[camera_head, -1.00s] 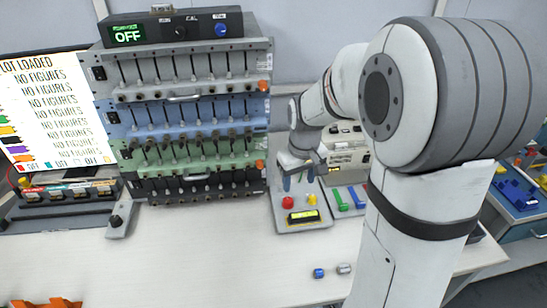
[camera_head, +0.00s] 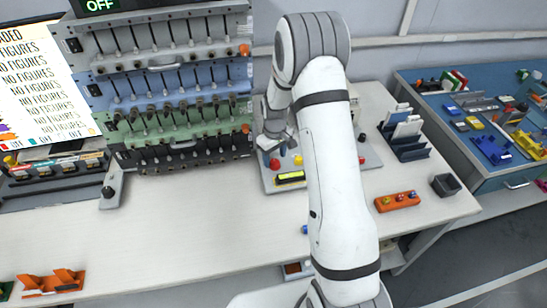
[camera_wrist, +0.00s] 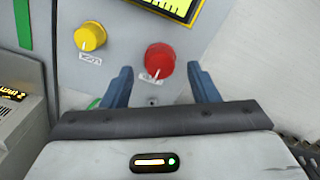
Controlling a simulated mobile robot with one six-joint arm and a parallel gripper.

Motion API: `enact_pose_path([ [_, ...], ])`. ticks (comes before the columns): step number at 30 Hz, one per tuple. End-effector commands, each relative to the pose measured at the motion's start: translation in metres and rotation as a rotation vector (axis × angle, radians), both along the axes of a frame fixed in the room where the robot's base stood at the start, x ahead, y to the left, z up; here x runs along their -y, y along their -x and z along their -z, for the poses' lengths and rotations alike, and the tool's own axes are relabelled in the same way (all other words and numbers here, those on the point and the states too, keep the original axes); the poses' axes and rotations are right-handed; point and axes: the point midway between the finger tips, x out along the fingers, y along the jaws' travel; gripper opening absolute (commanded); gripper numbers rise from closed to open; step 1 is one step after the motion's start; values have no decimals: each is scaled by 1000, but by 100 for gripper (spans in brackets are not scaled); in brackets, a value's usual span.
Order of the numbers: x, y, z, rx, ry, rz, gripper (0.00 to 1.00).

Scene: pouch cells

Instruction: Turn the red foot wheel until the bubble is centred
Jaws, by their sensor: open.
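The red foot wheel (camera_wrist: 160,60) is a round red knob with a pale pointer mark, on a light grey plate. It also shows in the head view (camera_head: 275,163), just below my gripper. My gripper (camera_wrist: 161,70) is open, and its two blue fingers stand apart on either side of the wheel's near edge in the wrist view. I cannot tell whether either finger touches it. A yellow knob (camera_wrist: 90,36) is to its left. A yellow display with dark marks (camera_wrist: 171,7) is cut off at the top edge; it also shows in the head view (camera_head: 290,178). I cannot make out a bubble.
A stacked rack of cell channels (camera_head: 175,85) stands left of the plate. A dark slotted holder (camera_head: 408,140), an orange block with small knobs (camera_head: 397,201) and a dark cup (camera_head: 446,185) stand to the right. The front of the white table (camera_head: 190,240) is largely clear.

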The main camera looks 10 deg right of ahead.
Motion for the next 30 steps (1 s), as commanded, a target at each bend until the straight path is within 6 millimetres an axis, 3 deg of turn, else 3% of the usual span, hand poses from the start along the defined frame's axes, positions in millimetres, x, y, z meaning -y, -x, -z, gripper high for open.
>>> enact_pose_path([
  [6, 0, 0, 16, 0, 0, 0, 54],
  [14, -1, 0, 17, 0, 0, -1, 53],
  [30, -1, 0, 17, 0, 0, -1, 10],
])
